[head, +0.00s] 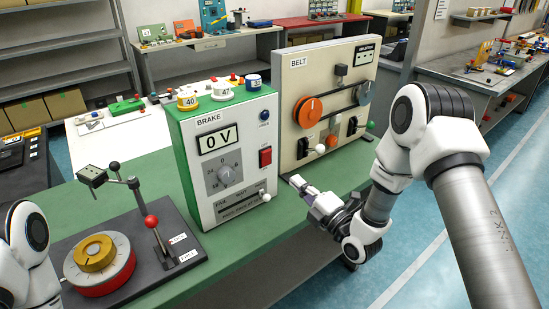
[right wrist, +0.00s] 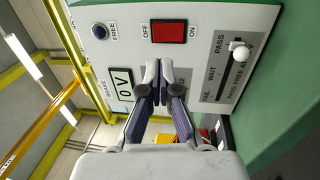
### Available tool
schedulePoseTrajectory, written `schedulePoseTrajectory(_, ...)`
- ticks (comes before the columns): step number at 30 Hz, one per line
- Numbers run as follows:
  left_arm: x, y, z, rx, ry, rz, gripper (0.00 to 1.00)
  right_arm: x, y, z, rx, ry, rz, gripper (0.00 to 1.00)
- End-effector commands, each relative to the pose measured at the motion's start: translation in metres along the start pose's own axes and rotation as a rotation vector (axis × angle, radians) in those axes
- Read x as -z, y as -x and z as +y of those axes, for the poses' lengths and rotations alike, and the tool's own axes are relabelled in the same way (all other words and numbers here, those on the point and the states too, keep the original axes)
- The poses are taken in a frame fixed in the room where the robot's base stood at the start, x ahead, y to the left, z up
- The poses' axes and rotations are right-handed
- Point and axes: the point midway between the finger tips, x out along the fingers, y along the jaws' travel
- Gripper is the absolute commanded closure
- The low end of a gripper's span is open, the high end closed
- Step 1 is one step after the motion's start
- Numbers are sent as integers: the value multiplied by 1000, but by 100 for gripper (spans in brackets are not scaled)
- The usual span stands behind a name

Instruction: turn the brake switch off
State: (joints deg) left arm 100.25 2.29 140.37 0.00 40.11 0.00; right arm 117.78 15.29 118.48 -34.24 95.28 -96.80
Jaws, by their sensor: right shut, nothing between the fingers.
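The brake box (head: 222,157) is a green and white unit labelled BRAKE, standing on the green bench. Its display (head: 217,138) reads 0 V. The brake switch (head: 265,157) is a red rocker at the right of its front; in the right wrist view the red switch (right wrist: 169,32) has ON printed at one end. My right gripper (head: 298,183) is shut and empty, in front of the panel and apart from the switch, to its lower right in the head view. In the right wrist view its fingertips (right wrist: 157,70) lie below the switch. My left gripper is out of view.
A BELT panel (head: 330,90) with an orange wheel stands right of the box. A slider with a white knob (head: 266,197) sits low on the brake front. A black stand (head: 150,240) with a red disc is at the left. Bench before the box is clear.

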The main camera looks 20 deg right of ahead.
Motion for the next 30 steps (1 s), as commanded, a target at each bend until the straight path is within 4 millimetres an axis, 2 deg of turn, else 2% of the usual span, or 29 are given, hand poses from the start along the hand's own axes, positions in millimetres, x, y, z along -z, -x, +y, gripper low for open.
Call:
schedulePoseTrajectory(6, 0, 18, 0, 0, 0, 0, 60, 1, -50, 5, -2, 2, 3, 100)
schedulePoseTrajectory(13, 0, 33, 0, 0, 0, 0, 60, 1, -92, 4, -2, 1, 2, 100)
schedulePoseTrajectory(18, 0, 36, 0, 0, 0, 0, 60, 0, -104, 2, -1, -1, 0, 100)
schedulePoseTrajectory(30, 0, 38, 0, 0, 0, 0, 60, 0, -108, 5, 31, 0, 1, 100)
